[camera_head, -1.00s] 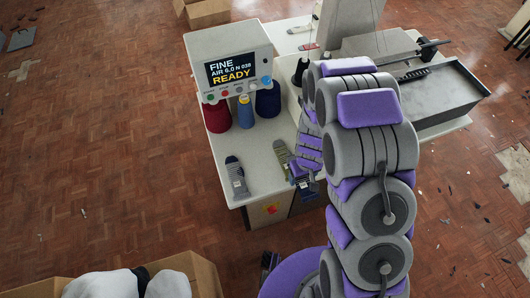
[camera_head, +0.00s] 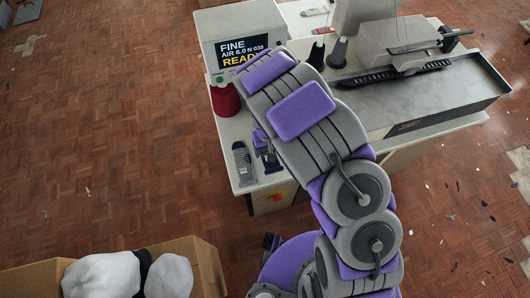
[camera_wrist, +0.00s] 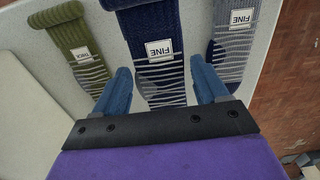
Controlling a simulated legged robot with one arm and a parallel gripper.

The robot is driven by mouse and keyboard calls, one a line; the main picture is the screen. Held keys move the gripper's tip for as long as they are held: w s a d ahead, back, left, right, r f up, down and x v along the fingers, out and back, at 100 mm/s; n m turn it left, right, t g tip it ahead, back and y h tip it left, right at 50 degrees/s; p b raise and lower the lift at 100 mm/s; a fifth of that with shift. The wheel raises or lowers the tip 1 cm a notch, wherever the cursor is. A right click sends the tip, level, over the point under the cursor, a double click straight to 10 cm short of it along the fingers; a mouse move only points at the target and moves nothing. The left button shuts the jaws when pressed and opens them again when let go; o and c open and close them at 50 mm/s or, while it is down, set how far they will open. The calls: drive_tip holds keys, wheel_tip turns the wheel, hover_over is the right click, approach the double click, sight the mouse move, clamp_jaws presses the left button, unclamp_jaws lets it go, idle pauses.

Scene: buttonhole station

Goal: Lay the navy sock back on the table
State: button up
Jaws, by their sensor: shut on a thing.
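The navy sock (camera_wrist: 163,42) has a white FINE label and pale stripes. It lies between the two fingers of my gripper (camera_wrist: 160,78), which is shut on it. In the head view the navy sock (camera_head: 269,160) and my gripper (camera_head: 262,142) are over the front of the white table (camera_head: 240,130), just right of a grey sock (camera_head: 243,164). In the wrist view the grey sock (camera_wrist: 233,45) is on the right and an olive sock (camera_wrist: 85,50) on the left. My arm hides the olive sock in the head view. I cannot tell whether the navy sock touches the table.
The display machine (camera_head: 238,45) reads READY. A red thread cone (camera_head: 226,99) stands below it; my arm covers the area beside it. Dark cones (camera_head: 338,53) and a grey machine bed (camera_head: 430,95) are to the right. A cardboard box (camera_head: 208,262) holds white bundles at lower left.

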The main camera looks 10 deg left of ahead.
sight(267, 152)
drive_tip(key=shift+a, duration=0.1)
wheel_tip(267, 152, down, 4)
drive_tip(key=shift+r+b, duration=0.25)
drive_tip(key=shift+b, duration=0.25)
drive_tip(key=shift+a, duration=0.25)
drive_tip(key=o, duration=0.7)
drive_tip(key=shift+c, duration=0.2)
drive_tip(key=o, duration=0.4)
drive_tip(key=shift+d, duration=0.2)
drive_tip(key=shift+o, duration=0.2)
wheel_tip(267, 152, up, 12)
drive_tip(key=p, duration=0.2)
drive_tip(key=shift+r, duration=0.1)
